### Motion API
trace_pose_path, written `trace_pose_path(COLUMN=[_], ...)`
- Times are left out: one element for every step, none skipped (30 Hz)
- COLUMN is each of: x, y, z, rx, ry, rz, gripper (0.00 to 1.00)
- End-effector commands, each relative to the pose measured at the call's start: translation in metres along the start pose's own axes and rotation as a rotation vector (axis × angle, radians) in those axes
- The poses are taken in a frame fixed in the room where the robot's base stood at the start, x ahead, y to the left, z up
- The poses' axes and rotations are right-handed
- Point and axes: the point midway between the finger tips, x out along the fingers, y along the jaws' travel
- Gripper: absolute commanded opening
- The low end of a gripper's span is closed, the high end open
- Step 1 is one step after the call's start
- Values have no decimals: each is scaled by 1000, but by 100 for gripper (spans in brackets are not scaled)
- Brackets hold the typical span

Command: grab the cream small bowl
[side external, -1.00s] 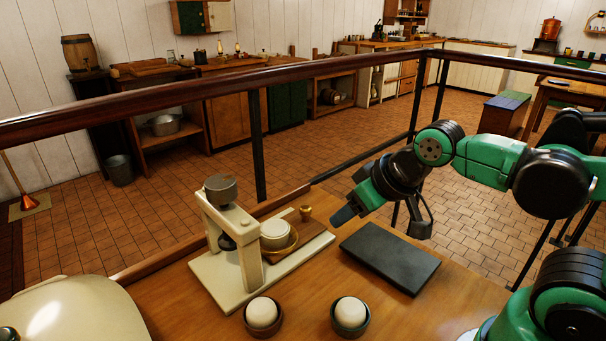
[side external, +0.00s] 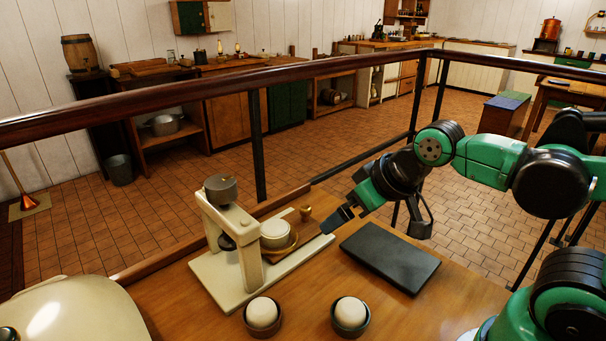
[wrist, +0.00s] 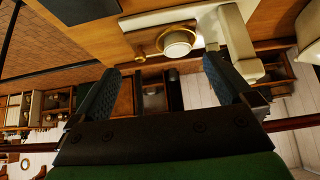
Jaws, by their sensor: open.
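The cream small bowl (side external: 275,230) sits in a tan, brass-rimmed dish (side external: 292,246) on the wooden board beside the cream press. In the wrist view the bowl (wrist: 177,42) shows near the top, beyond the fingertips and a little right of middle, with part of the brass rim at its left. My gripper (side external: 338,219) is to the right of the bowl in the side view, apart from it. In the wrist view my gripper (wrist: 160,66) has its two dark fingers spread wide with nothing between them.
The cream press (side external: 252,260) with a dark round knob stands close on the bowl's left. A small brass knob (side external: 306,212) is just behind it. A dark slab (side external: 390,256) lies to the right. Two dark bowls (side external: 263,317) (side external: 350,317) holding pale rounded contents stand in front.

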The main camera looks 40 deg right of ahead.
Motion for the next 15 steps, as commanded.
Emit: trace_pose_path(x=[0,0,0,0,0,0,0,0,0,0,1,3,5,8,12], y=[0,0,0,0,0,0,-1,-1,-2,-2,-3,-4,-4,-5,-6], z=[0,0,0,0,-1,-3,-5,-8,-13,-18,-23,-31,-37,-43,-51], rx=[0,0,0,0,0,0,0,0,0,1,1,1,1,1,1], ry=[0,0,0,-1,-3,-9,-16,-26,-45,-61,-81,-110,-133,-157,-190], rz=[0,0,0,0,0,-1,-1,-2,-3,-4,-5,-6,-7,-8,-9], gripper=[100,100,100,100,100,100,100,100,100,100,100,100,100,100,100])
